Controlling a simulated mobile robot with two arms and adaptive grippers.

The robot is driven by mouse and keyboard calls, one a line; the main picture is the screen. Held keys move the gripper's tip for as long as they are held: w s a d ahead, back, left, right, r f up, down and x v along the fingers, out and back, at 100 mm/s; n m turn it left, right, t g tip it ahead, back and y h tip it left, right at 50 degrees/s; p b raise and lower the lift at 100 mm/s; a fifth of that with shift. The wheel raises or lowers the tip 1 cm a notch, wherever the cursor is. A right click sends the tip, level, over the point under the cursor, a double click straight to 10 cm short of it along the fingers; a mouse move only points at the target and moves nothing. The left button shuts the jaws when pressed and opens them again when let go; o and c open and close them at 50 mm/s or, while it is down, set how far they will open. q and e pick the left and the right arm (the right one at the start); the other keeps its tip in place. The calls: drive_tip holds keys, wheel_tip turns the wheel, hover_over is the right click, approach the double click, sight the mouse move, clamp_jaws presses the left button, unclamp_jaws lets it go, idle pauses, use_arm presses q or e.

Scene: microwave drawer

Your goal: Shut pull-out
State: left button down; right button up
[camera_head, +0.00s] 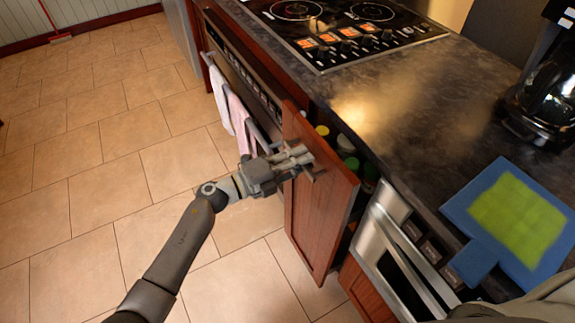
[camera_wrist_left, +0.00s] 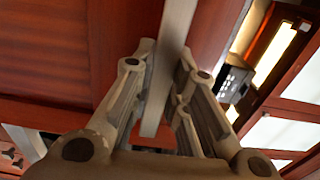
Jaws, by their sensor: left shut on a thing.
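The pull-out (camera_head: 318,205) is a tall reddish-brown wooden front that stands out from the cabinet under the counter in the head view. Several bottles with yellow and green caps (camera_head: 345,143) show in the gap behind it. My left gripper (camera_head: 303,158) is at the upper part of the front, shut on its handle. In the left wrist view the grey handle bar (camera_wrist_left: 160,105) runs between the two fingers of the left gripper (camera_wrist_left: 165,62). The head view hides most of the handle behind the fingers. My right gripper is not in view.
An oven with towels (camera_head: 238,118) on its rail is left of the pull-out, below a black cooktop (camera_head: 340,27). A steel microwave drawer (camera_head: 385,235) is at its right. A blue and green board (camera_head: 515,215) and a coffee maker (camera_head: 545,100) stand on the counter.

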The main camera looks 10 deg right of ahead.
use_arm(q)
drive_tip(key=shift+x, duration=0.85)
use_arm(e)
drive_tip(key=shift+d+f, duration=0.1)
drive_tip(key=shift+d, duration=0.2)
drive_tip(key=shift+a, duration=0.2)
use_arm(q)
drive_tip(key=c, duration=1.4)
unclamp_jaws()
drive_tip(key=v, duration=1.2)
